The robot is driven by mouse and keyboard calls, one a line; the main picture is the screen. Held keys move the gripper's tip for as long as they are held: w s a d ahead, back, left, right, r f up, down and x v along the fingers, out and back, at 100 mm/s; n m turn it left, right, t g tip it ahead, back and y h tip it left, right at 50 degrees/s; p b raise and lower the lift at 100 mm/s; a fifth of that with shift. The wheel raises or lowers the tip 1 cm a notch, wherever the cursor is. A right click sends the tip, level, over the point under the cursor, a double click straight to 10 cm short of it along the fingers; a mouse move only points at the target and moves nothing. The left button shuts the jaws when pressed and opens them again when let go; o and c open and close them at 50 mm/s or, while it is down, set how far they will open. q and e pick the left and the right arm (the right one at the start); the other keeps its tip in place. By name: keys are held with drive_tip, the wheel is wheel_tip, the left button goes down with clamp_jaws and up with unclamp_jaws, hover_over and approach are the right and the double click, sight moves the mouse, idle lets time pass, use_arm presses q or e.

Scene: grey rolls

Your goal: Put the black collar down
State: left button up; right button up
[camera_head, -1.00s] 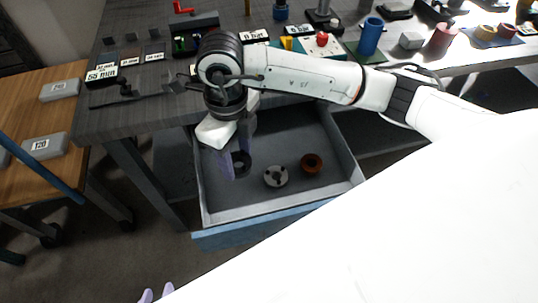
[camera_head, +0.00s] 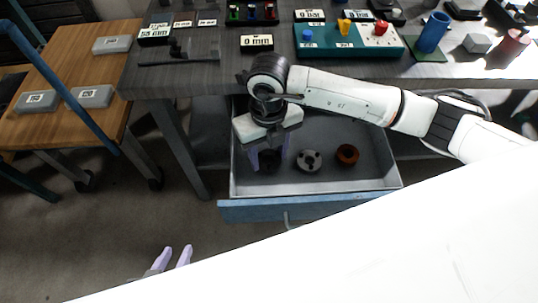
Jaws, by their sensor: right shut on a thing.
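The black collar (camera_head: 270,160) is at the left side of the open grey drawer (camera_head: 360,184), between the pale purple fingers of my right gripper (camera_head: 269,161). The gripper points down and is shut on the collar, partly hiding it. I cannot tell whether the collar touches the drawer floor. My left gripper (camera_head: 175,253) shows at the bottom left with its two purple fingertips apart, empty, over the floor.
The drawer's blue front (camera_head: 310,205) faces me. The dark worktop (camera_head: 215,75) above holds labelled blocks and a green board (camera_head: 345,40). A wooden table (camera_head: 80,65) stands left.

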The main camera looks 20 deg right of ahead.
drive_tip(key=shift+f, duration=0.6)
drive_tip(key=shift+f, duration=0.15)
drive_tip(key=o, duration=1.3)
wheel_tip(320, 180, up, 12)
drive_tip(key=shift+r+p, duration=0.15)
drive_tip(key=shift+p, duration=0.3)
